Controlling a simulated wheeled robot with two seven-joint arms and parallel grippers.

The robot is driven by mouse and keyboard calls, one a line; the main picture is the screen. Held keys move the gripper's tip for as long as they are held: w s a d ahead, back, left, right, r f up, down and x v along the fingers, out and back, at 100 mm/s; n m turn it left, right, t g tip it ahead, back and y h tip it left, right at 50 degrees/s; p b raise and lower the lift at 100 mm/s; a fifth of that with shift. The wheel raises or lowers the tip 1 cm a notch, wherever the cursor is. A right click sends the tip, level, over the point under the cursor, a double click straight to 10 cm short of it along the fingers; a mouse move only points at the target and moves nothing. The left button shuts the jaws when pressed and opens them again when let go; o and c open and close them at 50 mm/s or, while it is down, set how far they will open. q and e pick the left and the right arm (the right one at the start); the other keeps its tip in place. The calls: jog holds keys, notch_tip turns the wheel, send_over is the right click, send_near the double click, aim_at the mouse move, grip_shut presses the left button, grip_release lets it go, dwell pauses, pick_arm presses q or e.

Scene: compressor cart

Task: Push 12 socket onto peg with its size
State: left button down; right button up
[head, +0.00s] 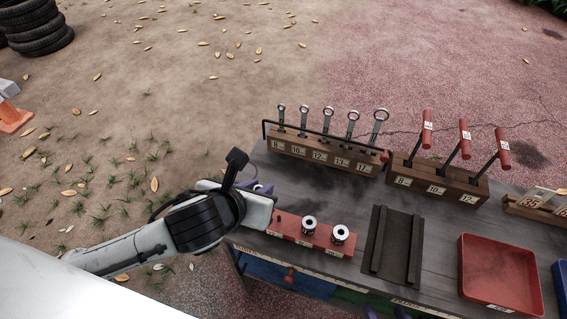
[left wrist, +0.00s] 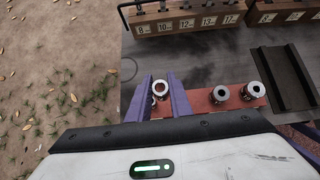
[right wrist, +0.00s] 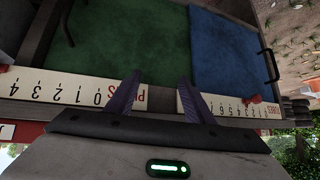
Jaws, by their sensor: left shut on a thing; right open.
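My left gripper (head: 258,188) is at the left end of a red peg rail (head: 292,232). In the left wrist view its purple fingers (left wrist: 164,88) are shut on a metal socket (left wrist: 160,88), seen from above with a dark reddish opening. My right gripper (right wrist: 155,85) is open and empty, low by the cart's front edge.
A wrench rack (head: 325,157) and a red-handled driver rack (head: 437,183) stand at the back. A dark grooved holder (head: 393,250) and a red tray (head: 500,270) lie right of the rail. A ruler strip (right wrist: 75,92) runs along the front edge.

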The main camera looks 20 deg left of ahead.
pick_arm(q)
jog(key=d+p, duration=0.1)
jog(key=d+r+p, duration=0.1)
jog(key=d, duration=0.1)
jog(key=d+r+p, duration=0.1)
jog(key=p, duration=0.1)
jog(key=shift+d+r, duration=0.15)
jog(key=shift+d, duration=0.05)
pick_arm(e)
jog(key=v, duration=0.4)
jog(key=shift+w+d+r, duration=0.1)
jog(key=shift+w+r, duration=0.1)
jog(key=shift+r, duration=0.45)
jog(key=shift+w, duration=0.1)
pick_arm(q)
jog(key=shift+f+b, duration=0.95)
jog(key=shift+f, duration=1.95)
pick_arm(e)
jog(key=shift+f, duration=0.95)
jog(key=shift+w+r, duration=0.1)
jog(key=shift+r, duration=0.15)
pick_arm(q)
jog(key=shift+p, duration=0.6)
pick_arm(e)
jog(key=shift+r, duration=0.4)
pick_arm(q)
jog(key=shift+p, duration=0.4)
pick_arm(e)
jog(key=shift+r, duration=0.35)
